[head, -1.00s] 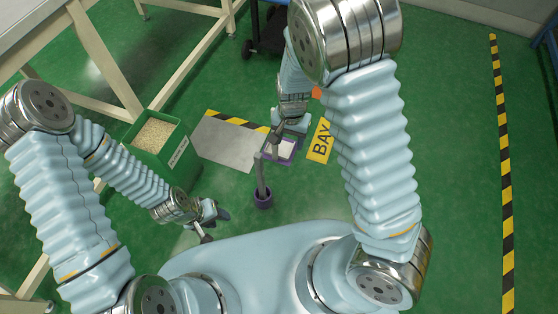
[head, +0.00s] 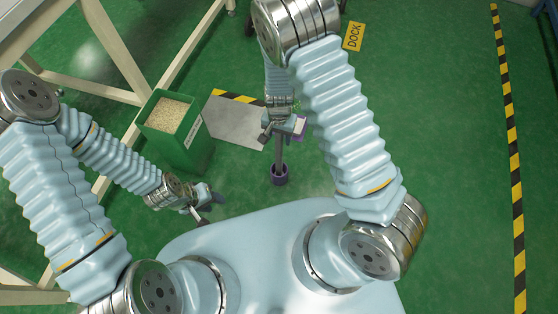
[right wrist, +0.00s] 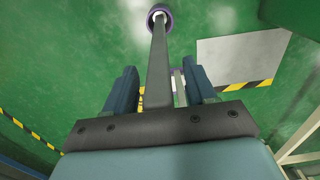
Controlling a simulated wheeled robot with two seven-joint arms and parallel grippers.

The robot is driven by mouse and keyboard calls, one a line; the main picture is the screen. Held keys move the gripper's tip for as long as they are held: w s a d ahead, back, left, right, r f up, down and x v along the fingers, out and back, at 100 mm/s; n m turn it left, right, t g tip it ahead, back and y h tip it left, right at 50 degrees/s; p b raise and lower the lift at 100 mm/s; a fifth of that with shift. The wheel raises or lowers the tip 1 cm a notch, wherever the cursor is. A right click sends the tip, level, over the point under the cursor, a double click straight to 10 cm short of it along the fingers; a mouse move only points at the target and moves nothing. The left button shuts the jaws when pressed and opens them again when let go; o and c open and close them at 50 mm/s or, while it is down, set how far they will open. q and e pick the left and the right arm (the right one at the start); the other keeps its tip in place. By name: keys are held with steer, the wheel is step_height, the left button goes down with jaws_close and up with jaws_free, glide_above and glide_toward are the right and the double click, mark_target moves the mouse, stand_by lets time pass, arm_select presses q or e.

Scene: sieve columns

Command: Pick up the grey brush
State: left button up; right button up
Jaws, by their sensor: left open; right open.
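A grey upright shaft, which looks like the grey brush (head: 279,152), stands in a purple cup (head: 279,175) on the floor in front of my base. In the right wrist view the shaft (right wrist: 158,70) runs between the two fingers, with the cup (right wrist: 159,15) at its far end. My right gripper (head: 281,124) is open at the upper end of the shaft, a finger on each side with gaps; the shaft's top is hidden. My left gripper (head: 206,203) is open and empty, low to the left of the cup.
A green bin (head: 190,150) of pale grains stands at the left beside a beige frame (head: 116,48). A grey floor plate (head: 232,128) with a striped edge lies behind the cup. A purple object (head: 302,128) is partly hidden by my right gripper. Floor at right is clear.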

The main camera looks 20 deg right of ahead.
steer(key=shift+f, duration=0.15)
steer(key=shift+c, duration=0.3)
jaws_close()
